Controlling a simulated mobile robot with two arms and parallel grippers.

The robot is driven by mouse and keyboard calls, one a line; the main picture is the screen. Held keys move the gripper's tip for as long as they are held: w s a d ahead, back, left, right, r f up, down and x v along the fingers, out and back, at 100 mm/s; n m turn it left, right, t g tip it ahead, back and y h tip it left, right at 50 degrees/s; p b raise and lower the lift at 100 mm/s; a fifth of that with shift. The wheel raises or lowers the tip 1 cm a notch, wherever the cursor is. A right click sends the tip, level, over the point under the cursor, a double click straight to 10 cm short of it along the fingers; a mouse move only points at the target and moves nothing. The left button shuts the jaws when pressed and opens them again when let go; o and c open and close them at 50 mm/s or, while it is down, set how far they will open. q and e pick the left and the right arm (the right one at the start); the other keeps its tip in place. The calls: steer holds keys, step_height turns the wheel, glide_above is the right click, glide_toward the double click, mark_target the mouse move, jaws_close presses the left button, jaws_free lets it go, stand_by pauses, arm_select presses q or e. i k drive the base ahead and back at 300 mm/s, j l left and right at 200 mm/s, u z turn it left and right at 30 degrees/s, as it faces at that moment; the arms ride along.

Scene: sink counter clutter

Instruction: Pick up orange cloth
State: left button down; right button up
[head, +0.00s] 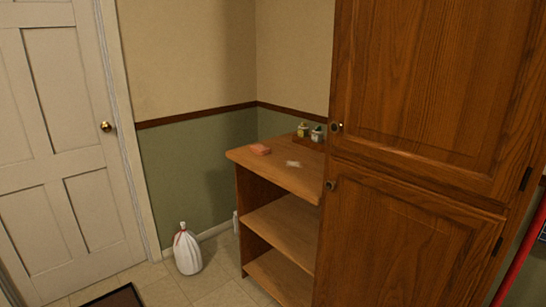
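A small folded orange cloth (260,149) lies on the top of a wooden shelf unit (285,176), near its left back edge. It looks like a small flat block from this distance. Neither of my grippers shows in the head view, and nothing covers the cloth.
A whitish item (293,163) and several small jars (303,130) share the shelf top. A tall wooden cabinet (425,150) stands to the right, hiding part of the unit. A white tied bag (187,252) and dark mat (115,297) lie on the floor. A white door (60,130) is left.

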mark_target(260, 149)
steer(key=i+j+z, duration=0.25)
steer(key=i+j, duration=0.85)
steer(key=i, duration=0.15)
